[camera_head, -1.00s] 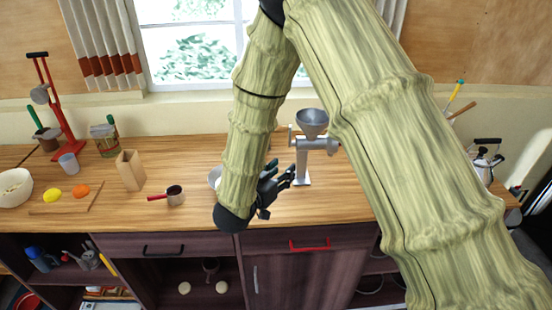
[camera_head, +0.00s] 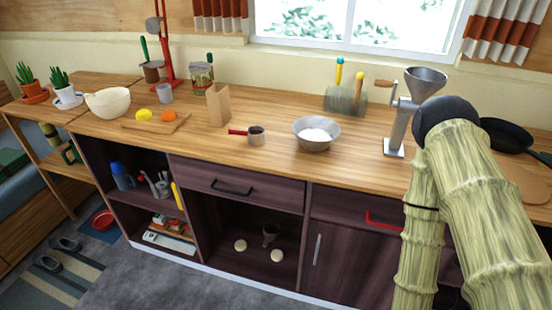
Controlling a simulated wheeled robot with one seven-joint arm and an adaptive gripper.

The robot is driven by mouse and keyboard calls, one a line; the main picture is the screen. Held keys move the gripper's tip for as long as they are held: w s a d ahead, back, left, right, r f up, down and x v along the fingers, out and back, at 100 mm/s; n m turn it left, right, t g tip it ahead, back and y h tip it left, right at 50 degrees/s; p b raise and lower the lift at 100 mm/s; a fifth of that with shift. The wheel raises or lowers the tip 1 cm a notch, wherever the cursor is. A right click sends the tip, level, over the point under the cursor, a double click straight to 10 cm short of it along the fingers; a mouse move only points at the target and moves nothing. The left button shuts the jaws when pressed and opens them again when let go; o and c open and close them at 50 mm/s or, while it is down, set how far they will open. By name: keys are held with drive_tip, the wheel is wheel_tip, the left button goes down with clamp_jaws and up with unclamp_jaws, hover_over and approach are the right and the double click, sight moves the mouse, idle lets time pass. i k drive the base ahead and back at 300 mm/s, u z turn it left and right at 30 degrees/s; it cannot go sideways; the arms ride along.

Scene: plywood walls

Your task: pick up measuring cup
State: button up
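A small light metal cup with a red handle and a dark inside (camera_head: 256,138), which looks like the measuring cup, stands upright on the wooden counter (camera_head: 300,170). Its handle points left. It sits between a brown paper bag and a metal bowl, touching neither. My gripper is not in view; only my bamboo-textured arm with a dark joint shows at the right, well apart from the cup.
The metal bowl (camera_head: 316,133) with white contents is right of the cup. The paper bag (camera_head: 218,105) stands behind left, near a cutting board (camera_head: 150,124). A grinder (camera_head: 405,125) and a black pan (camera_head: 505,135) are at right. Counter in front of the cup is clear.

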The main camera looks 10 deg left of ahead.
sight(246, 135)
drive_tip(key=z, duration=0.05)
drive_tip(key=k, duration=0.35)
drive_tip(key=u, duration=1)
drive_tip(key=i, duration=0.8)
drive_tip(key=u, duration=0.4)
